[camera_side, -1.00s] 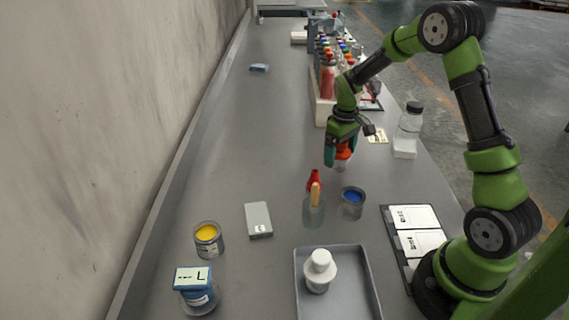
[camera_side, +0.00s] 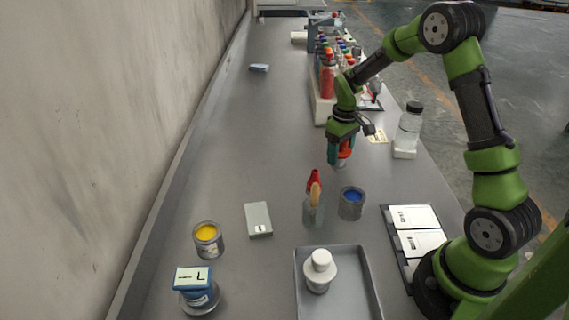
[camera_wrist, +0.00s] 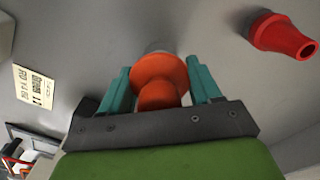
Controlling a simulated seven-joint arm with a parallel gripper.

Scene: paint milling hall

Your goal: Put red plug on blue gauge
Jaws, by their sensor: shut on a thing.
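My gripper (camera_wrist: 162,82) is shut on an orange-red knobbed plug (camera_wrist: 160,70) with a round flange. In the side view, the gripper (camera_side: 341,158) points down over the bench, right of its middle. I cannot tell if the held plug touches the bench. A second, deeper red tapered piece (camera_wrist: 280,35) stands apart at upper right in the wrist view; it also shows in the side view (camera_side: 314,178), behind a glass jar. I cannot tell for sure which thing is the blue gauge; a small blue block (camera_side: 259,68) lies far back near the wall.
The glass jar (camera_side: 313,212) holds a brush, beside a can of blue paint (camera_side: 351,203). A tray (camera_side: 362,262) holds a white bottle. Left-middle bench is clear.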

